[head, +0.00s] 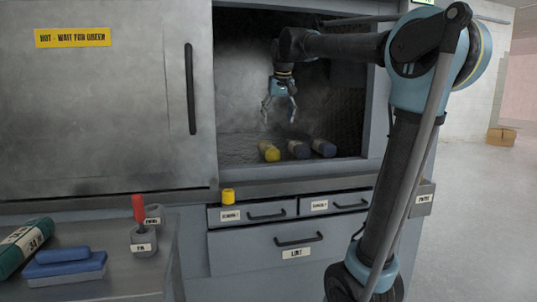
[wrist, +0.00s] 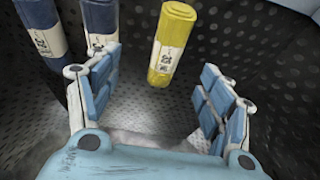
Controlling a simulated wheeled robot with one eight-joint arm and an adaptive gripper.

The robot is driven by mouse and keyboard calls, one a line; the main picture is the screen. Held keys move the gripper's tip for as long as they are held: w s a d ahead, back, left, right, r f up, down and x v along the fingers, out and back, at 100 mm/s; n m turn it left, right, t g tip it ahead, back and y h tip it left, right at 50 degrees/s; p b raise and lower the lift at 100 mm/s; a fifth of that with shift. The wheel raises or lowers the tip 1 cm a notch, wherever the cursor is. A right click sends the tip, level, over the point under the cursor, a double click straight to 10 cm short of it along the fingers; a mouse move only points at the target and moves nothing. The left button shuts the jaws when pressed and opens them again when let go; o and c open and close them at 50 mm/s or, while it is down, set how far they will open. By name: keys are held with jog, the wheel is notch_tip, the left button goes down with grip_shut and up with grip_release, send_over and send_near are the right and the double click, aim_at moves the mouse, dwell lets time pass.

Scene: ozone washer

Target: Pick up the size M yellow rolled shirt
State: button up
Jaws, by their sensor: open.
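A yellow rolled shirt (head: 269,151) lies in the open chamber of the washer, leftmost of three rolls. In the wrist view the yellow roll (wrist: 172,45) lies on the dark perforated floor, with a white label band whose print is too small to read. My gripper (head: 280,107) is inside the chamber, above the rolls. In the wrist view my gripper (wrist: 157,95) is open and empty, and the yellow roll shows beyond the fingertips, between them and toward the right finger. Two dark blue rolls (head: 299,149) (head: 323,148) lie to its right in the head view.
The chamber opening has a grey sill (head: 300,178) in front and a sliding door (head: 105,100) at left.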

aim_at(268, 145)
jog(key=a+x, duration=0.1)
jog(key=x, duration=0.4)
jog(key=w+x, duration=0.1)
jog(key=x, duration=0.5)
jog(key=w+a+r+x, duration=0.1)
jog(key=x, duration=0.4)
jog(key=shift+w+a+f, duration=0.15)
jog(key=shift+w+a, duration=0.05)
jog(key=shift+a, duration=0.15)
jog(key=c, duration=1.3)
